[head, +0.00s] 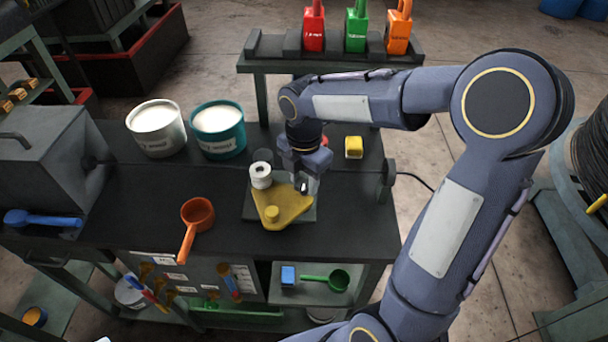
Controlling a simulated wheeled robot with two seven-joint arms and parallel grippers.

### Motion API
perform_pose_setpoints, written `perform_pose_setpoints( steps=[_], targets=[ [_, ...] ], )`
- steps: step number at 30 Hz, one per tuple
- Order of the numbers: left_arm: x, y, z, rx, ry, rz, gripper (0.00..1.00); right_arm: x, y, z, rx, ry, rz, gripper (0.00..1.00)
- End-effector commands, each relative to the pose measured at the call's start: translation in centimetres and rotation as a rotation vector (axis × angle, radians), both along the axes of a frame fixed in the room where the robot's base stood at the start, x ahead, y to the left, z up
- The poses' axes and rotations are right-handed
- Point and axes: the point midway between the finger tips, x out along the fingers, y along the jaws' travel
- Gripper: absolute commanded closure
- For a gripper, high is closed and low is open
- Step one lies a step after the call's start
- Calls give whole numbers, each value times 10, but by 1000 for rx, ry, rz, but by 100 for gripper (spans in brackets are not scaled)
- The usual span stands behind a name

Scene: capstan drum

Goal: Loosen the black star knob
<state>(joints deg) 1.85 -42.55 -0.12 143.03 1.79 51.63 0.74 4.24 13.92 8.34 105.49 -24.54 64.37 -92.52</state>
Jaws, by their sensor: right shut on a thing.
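A yellow three-cornered plate (283,206) lies on a dark square base on the workbench. My right gripper (305,178) comes down from behind over the plate's right corner. It is shut on a small dark thing (303,187) there, which appears to be the black star knob. The fingers hide most of it, so its shape and its seating on the plate cannot be told. My left gripper is not in view.
An orange ladle (197,216) lies left of the plate. White (157,128) and teal (218,130) tubs stand at the back. A yellow block (354,147) sits behind right. A grey box (50,155) stands at left. The bench's front right is clear.

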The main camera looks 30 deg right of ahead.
Motion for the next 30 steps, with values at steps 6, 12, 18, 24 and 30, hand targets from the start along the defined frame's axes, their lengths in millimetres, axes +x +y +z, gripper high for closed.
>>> perform_pose_setpoints(
  steps=[6,12,18,24,30],
  targets=[
    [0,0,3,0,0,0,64,1,0,1,0,-2,72,84],
    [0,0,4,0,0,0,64,1,0,1,0,-2,96,84],
    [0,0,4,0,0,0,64,1,0,1,-1,-3,99,84],
    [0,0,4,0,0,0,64,1,0,1,-1,-3,99,56],
    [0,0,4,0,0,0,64,0,0,0,0,-2,97,39]
  ],
)
